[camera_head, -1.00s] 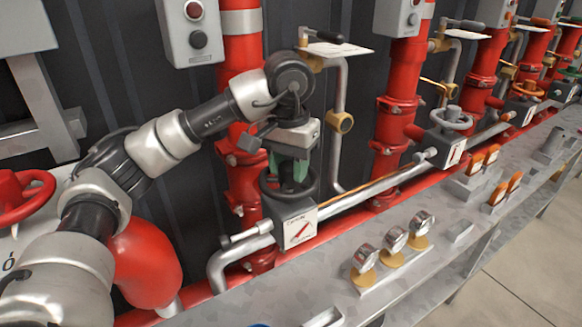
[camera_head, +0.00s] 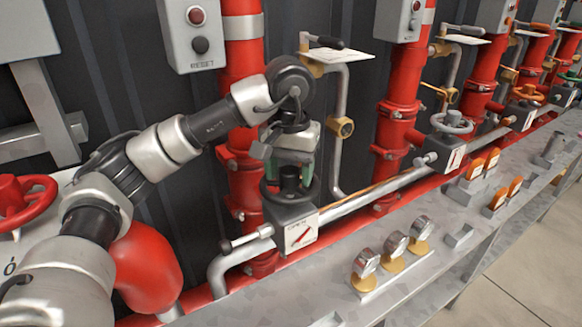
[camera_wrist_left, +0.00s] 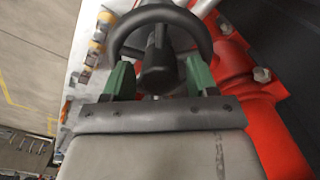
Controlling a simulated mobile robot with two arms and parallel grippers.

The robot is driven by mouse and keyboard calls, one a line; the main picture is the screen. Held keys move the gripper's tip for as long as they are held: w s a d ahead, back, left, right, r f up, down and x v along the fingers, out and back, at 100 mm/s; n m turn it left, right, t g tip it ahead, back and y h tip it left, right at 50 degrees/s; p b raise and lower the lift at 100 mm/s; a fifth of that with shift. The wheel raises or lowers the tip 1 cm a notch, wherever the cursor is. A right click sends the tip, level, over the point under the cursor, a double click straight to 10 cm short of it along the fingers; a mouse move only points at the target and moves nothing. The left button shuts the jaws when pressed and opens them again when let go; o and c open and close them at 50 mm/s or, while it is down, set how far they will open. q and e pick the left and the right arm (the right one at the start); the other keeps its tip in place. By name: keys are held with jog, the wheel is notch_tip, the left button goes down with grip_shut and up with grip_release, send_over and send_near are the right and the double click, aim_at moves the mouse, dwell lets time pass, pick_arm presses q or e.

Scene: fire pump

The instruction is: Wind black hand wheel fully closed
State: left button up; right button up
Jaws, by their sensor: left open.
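The black hand wheel (camera_head: 270,192) sits on top of a grey valve box (camera_head: 292,230) with a white plate bearing a red slanted mark. My left gripper (camera_head: 290,170) points down over the wheel. Its green fingers are open, one on each side of the dark central hub (camera_head: 290,177). In the left wrist view the wheel's rim (camera_wrist_left: 160,13) arcs beyond the fingers of the left gripper (camera_wrist_left: 158,75), and the hub (camera_wrist_left: 158,65) stands between them with gaps visible on both sides. My right gripper is not in view.
A red vertical pipe (camera_head: 243,160) stands close behind the wheel. A grey pipe (camera_head: 375,190) runs right from the valve box. Several gauges (camera_head: 395,245) stand on the grey bench (camera_head: 420,285) in front. A grey-wheeled valve (camera_head: 451,122) is further right.

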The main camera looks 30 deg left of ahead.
pick_arm(q)
jog(key=n, duration=0.3)
jog(key=shift+s+f, duration=0.15)
jog(key=shift+f, duration=0.05)
jog(key=shift+s+a+n, duration=0.15)
jog(key=shift+s+n, duration=0.05)
jog(key=shift+n, duration=0.6)
jog(key=n, duration=0.3)
jog(key=n+p, duration=0.1)
jog(key=n, duration=0.1)
jog(key=shift+d+r+n, duration=0.2)
jog(key=shift+n, duration=0.2)
jog(key=shift+w+n+p, duration=0.15)
jog(key=shift+n+p, duration=0.25)
jog(key=shift+n, duration=0.8)
jog(key=n, duration=0.3)
jog(key=shift+d+p, duration=0.1)
jog(key=shift+p, duration=0.2)
jog(key=n, duration=0.5)
jog(key=shift+w+p, duration=0.1)
jog(key=shift+p, duration=0.2)
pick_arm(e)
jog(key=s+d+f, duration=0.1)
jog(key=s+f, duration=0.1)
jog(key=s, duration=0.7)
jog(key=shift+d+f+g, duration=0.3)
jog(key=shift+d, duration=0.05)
